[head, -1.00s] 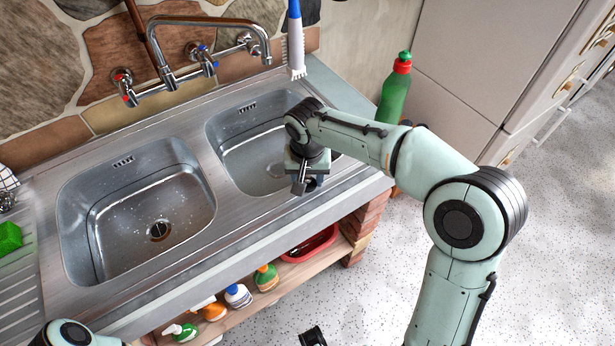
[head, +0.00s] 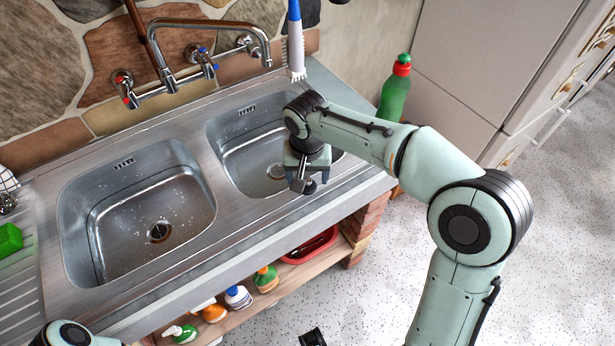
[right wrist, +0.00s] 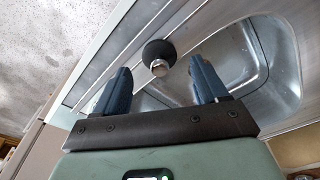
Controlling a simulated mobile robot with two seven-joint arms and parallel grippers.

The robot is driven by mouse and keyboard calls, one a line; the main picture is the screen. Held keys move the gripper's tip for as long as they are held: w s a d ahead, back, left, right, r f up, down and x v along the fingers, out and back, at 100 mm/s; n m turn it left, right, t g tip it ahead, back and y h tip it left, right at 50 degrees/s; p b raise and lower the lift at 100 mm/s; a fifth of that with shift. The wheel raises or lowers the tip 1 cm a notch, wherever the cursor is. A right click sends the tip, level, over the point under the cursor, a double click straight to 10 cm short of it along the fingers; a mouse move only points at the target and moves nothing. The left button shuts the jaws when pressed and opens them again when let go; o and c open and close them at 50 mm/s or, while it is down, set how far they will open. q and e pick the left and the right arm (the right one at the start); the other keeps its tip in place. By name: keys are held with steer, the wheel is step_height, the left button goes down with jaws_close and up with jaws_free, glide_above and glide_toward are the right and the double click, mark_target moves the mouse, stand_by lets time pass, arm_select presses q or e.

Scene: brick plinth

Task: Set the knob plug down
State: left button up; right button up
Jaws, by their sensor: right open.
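The knob plug (right wrist: 158,55) shows in the right wrist view as a dark round disc with a shiny metal knob. It appears to rest on the steel front rim of the sink (right wrist: 120,75), beside the right basin. My right gripper (right wrist: 159,82) is open, its two blue-grey fingers apart on either side of the plug's line, with a gap to it in the picture. In the head view my right gripper (head: 303,182) points down over the front rim of the right basin (head: 250,150) and largely hides the plug.
The left basin (head: 110,200) is empty, with an open drain. A tap (head: 205,25) stands behind the basins. A brush (head: 295,45) is upright at the back, a green bottle (head: 395,92) at the right end. A green sponge (head: 9,239) lies far left. Bottles stand on the shelf below.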

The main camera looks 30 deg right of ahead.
mark_target(307, 191)
step_height(307, 191, up, 10)
steer(key=s+p, duration=0.1)
steer(key=shift+a, duration=0.3)
steer(key=shift+f, duration=0.15)
